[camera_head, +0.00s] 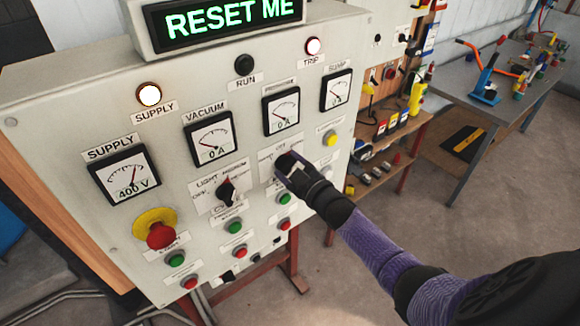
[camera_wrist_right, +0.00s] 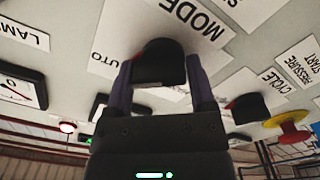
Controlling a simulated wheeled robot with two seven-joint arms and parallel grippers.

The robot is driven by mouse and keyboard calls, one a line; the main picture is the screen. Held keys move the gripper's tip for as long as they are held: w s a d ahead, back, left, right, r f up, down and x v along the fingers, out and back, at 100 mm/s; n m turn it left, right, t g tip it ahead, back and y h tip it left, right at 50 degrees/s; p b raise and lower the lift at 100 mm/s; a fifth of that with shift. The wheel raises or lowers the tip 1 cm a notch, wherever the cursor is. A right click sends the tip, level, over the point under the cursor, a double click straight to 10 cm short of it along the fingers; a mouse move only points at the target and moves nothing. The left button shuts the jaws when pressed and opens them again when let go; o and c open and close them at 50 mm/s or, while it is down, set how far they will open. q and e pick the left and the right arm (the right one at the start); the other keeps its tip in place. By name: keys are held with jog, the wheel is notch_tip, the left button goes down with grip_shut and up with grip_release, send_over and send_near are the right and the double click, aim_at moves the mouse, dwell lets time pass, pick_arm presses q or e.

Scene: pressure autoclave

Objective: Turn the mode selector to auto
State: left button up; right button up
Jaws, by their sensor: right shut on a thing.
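The mode selector is a black knob on the grey control panel (camera_head: 60,95). In the right wrist view the mode selector (camera_wrist_right: 158,62) sits between the two fingers of my right gripper (camera_wrist_right: 160,85), which is shut on it. A MODE label (camera_wrist_right: 188,18) is beside the knob, and a partly covered label ending in "UTO" is to its left. In the head view my right gripper (camera_head: 290,165) reaches the panel from the right and hides most of the knob. Which position the knob points to cannot be told. My left gripper is in neither view.
Another black selector (camera_head: 227,190), labelled for the cycle, is left of my gripper. A red emergency stop on yellow (camera_head: 160,234) is lower left. Green and red buttons line the panel below.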

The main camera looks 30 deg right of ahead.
jog(key=o, duration=1.2)
jog(key=shift+d+r, duration=0.1)
jog(key=shift+r, duration=0.05)
jog(key=shift+s, duration=0.25)
jog(key=s, duration=0.9)
jog(key=shift+s+d, duration=0.2)
jog(key=shift+d, duration=0.2)
jog(key=s+a+f+m+g+h+b, duration=0.15)
jog(key=s+f+g+b, duration=0.35)
jog(key=f, duration=0.8)
jog(key=s+a+f+m+g+b, duration=0.1)
jog(key=s+f+m+b, duration=0.15)
jog(key=f+b, duration=0.75)
jog(key=s+a+f+m+g+h+b, duration=0.15)
jog(key=s+f, duration=0.35)
jog(key=f, duration=1.2)
jog(key=s+a+f+g+b, duration=0.2)
jog(key=s+f+g+b, duration=0.1)
jog(key=s+f, duration=0.4)
jog(key=s+a+f+g+y+b, duration=0.1)
jog(key=s+a+f+g+b, duration=0.2)
jog(key=s+f+b, duration=0.3)
jog(key=s+a+f+g+b, duration=0.2)
jog(key=s+f+g+b, duration=0.2)
jog(key=s+f, duration=0.5)
jog(key=shift+s+a+f+m+y+b, duration=0.2)
jog(key=shift+a+f+m+y+b, duration=0.15)
jog(key=shift+f, duration=0.5)
